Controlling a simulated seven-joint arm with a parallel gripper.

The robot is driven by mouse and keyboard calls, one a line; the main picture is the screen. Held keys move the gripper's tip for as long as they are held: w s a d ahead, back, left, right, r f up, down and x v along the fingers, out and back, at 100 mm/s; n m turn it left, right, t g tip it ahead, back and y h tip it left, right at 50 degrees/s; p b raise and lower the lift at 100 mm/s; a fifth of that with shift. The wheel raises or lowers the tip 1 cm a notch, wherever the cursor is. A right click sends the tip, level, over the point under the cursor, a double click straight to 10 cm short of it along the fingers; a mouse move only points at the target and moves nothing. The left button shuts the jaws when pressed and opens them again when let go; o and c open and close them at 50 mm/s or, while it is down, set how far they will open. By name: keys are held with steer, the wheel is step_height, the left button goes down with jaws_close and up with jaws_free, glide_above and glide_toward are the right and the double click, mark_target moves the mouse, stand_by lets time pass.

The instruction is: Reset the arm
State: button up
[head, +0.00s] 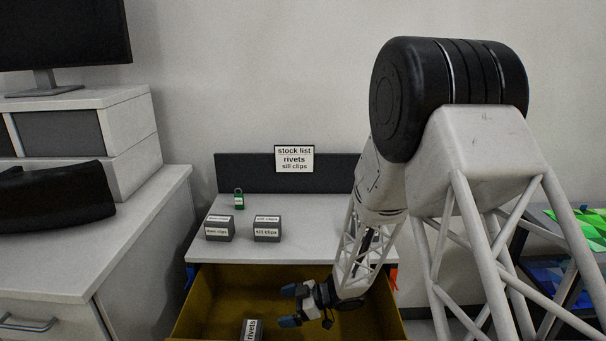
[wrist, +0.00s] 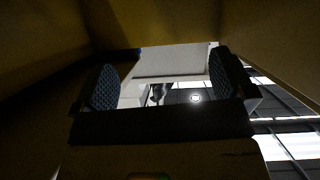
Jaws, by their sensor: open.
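My gripper (head: 290,306) is open and empty, with blue fingertips apart, low over the open yellow drawer (head: 207,301) in the head view. The wrist view shows its two textured finger pads (wrist: 105,88) wide apart with nothing between them, and yellow drawer walls around. My arm bends down from the upper right to the drawer. A dark box labelled rivets (head: 252,329) lies in the drawer, below and left of the fingers, and does not touch them as far as I can see.
On the worktop (head: 305,215) stand two boxes, a left one (head: 219,229) and a sill clips box (head: 267,229), and a green padlock (head: 239,200). A grey cabinet (head: 120,240) stands left. My arm hides the worktop's right part.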

steer(key=w+a+r+t+h, duration=0.1)
steer(key=w+a+r+t, duration=0.15)
steer(key=r, duration=0.55)
steer(key=w+a+r+t+h, duration=0.1)
steer(key=a+r+t, duration=0.15)
steer(key=r, duration=0.45)
steer(key=s+d+r+m+t+h, duration=0.2)
steer(key=d+r+m+t+h, duration=0.4)
steer(key=d+r, duration=0.6)
steer(key=s+d+r+m+g+h, duration=0.2)
steer(key=s+d+m+h, duration=0.4)
steer(key=d, duration=0.4)
steer(key=s+d+m+g, duration=0.3)
steer(key=s, duration=1.1)
steer(key=s+d+r+m+g, duration=0.1)
steer(key=s+d+m+g, duration=0.2)
steer(key=s, duration=1)
steer(key=shift+s+r+m+g+y, duration=0.2)
steer(key=shift+s+m+g+y, duration=0.1)
steer(key=shift+s+g+y, duration=0.15)
